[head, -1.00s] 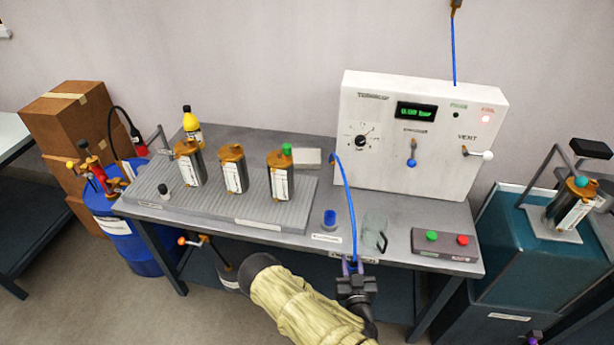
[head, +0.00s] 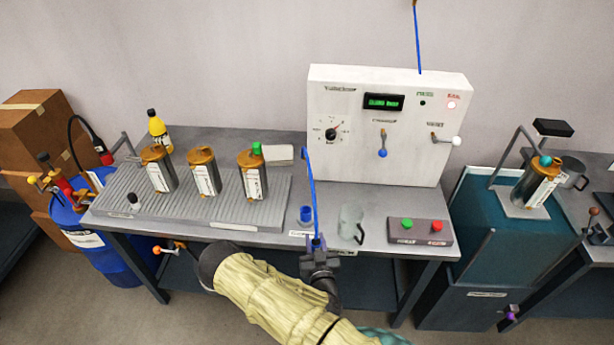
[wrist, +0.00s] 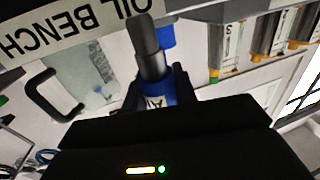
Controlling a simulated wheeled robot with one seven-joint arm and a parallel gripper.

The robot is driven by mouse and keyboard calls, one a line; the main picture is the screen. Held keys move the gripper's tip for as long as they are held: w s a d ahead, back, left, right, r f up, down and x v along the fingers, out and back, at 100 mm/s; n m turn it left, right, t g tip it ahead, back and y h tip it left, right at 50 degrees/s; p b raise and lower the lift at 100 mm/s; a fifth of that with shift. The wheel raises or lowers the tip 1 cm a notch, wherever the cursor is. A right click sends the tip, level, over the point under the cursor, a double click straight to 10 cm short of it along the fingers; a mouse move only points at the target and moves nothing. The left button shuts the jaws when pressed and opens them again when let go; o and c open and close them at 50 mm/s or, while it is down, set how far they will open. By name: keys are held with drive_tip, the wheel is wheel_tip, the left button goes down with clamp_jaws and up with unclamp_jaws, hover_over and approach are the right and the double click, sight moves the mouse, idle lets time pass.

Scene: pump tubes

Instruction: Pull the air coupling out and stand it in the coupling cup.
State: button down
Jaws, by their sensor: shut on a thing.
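My gripper (head: 318,245) is shut on the air coupling at the lower end of a blue hose (head: 311,190), over the bench's front edge. The hose rises from the coupling to the left side of the white test panel (head: 375,130). The small blue coupling cup (head: 306,214) stands on the bench just beyond my gripper. In the wrist view a blue patch (wrist: 167,36), probably the cup, shows partly hidden behind the coupling.
A clear jug (head: 351,222) stands right of the cup; it also shows in the wrist view (wrist: 90,75). A button box (head: 420,231) lies further right. A ribbed tray (head: 190,205) with several canisters is on the left. Bench space behind the cup is mostly clear.

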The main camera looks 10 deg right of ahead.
drive_tip(key=w+r+m+g+h+p, duration=0.1)
drive_tip(key=w+r+m+h, duration=0.3)
drive_tip(key=w+r, duration=1)
drive_tip(key=shift+d+g+h+p, duration=0.25)
drive_tip(key=shift+g+h+p, duration=0.15)
drive_tip(key=shift+h+p, duration=0.6)
drive_tip(key=shift+s+f+b, duration=0.1)
drive_tip(key=shift+b, duration=0.3)
drive_tip(key=shift+f+b, duration=2.55)
drive_tip(key=shift+f, duration=0.35)
drive_tip(key=shift+f+b, duration=1.95)
drive_tip(key=shift+b, duration=0.4)
drive_tip(key=shift+r, duration=0.2)
drive_tip(key=shift+r+p, duration=0.85)
drive_tip(key=shift+r, duration=0.7)
